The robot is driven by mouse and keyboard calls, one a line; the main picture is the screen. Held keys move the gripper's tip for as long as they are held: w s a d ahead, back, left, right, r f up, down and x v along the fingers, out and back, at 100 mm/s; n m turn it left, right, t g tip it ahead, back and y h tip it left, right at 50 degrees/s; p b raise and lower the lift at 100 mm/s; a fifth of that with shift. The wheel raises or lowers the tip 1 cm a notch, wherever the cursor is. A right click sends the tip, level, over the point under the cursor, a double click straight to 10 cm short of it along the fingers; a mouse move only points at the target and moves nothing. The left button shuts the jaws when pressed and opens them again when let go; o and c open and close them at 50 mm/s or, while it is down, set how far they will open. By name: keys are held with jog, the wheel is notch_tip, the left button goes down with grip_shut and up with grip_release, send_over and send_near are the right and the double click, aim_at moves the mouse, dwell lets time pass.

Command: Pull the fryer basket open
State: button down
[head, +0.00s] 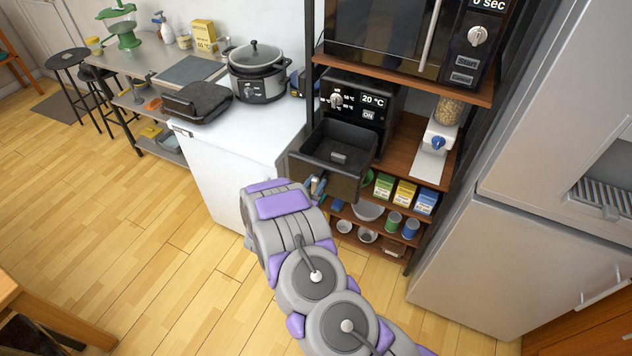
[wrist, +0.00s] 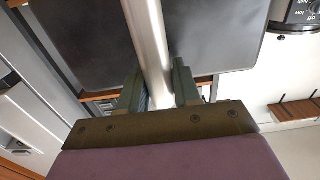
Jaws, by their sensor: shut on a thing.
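The dark fryer basket (head: 333,156) is pulled out from the front of the black air fryer (head: 362,98), and I can see down into its open top. The fryer body sits on a shelf below the microwave. My gripper (head: 317,186) is at the front of the basket, at the handle; its fingers are small and partly hidden by my arm in the head view. In the wrist view, my gripper (wrist: 160,92) is shut around the light metal handle bar (wrist: 148,35), with the dark basket front (wrist: 213,38) behind it.
A white counter (head: 260,133) with a slow cooker (head: 257,72) stands left of the basket. A shelf below holds small boxes (head: 405,192), cans and bowls. A large fridge (head: 530,200) stands at the right. The wooden floor in front is clear.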

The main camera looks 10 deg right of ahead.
jog(key=shift+v, duration=1.2)
jog(key=shift+s+a, duration=0.3)
jog(key=shift+a, duration=0.05)
jog(key=c, duration=0.9)
grip_release()
jog(key=v, duration=1.7)
jog(key=shift+s+a+p, duration=0.1)
jog(key=shift+a+p, duration=0.05)
jog(key=shift+p, duration=0.2)
